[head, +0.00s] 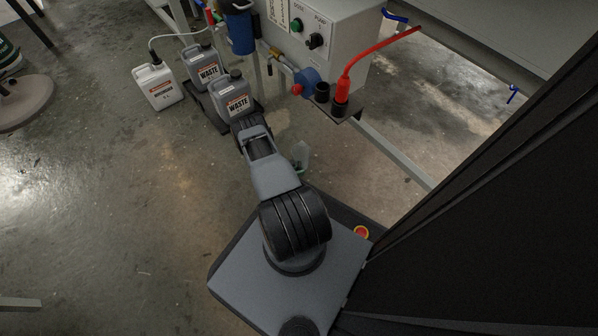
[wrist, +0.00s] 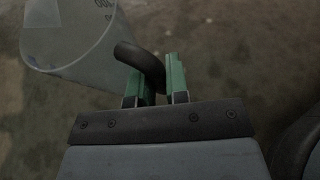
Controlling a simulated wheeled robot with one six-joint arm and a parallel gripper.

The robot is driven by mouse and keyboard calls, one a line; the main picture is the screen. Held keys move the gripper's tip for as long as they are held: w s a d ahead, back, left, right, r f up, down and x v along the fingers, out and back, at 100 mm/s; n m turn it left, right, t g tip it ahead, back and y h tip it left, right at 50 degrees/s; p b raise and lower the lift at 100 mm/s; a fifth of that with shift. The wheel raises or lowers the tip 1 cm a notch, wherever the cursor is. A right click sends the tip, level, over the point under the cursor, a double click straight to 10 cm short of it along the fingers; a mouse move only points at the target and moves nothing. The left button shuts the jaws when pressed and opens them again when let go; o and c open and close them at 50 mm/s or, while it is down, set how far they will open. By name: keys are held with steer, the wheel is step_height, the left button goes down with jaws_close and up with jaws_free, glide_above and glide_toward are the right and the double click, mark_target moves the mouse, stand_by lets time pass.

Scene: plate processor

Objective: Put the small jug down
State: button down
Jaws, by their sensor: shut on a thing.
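The small jug (wrist: 68,32) is clear, with dark markings on its wall, and shows at the upper left of the wrist view, cut off by the frame edge. My gripper (wrist: 156,80) has green fingers, shut on the jug's dark curved handle. Blurred grey-brown floor shows beyond the jug; I cannot tell how high the jug hangs above it. In the head view, a small pale, greenish shape (head: 300,155) shows beside my arm, apparently the jug. My gripper is mostly hidden there behind the arm.
Grey waste canisters (head: 237,97) stand on a dark tray just beyond my arm. A white canister (head: 157,86) with a tube stands left of them. A machine with a red hose (head: 372,55) and a frame rail (head: 395,152) are at the right. The floor at left is open.

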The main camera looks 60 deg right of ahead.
steer(key=shift+f, duration=0.2)
steer(key=c, duration=1.1)
jaws_free()
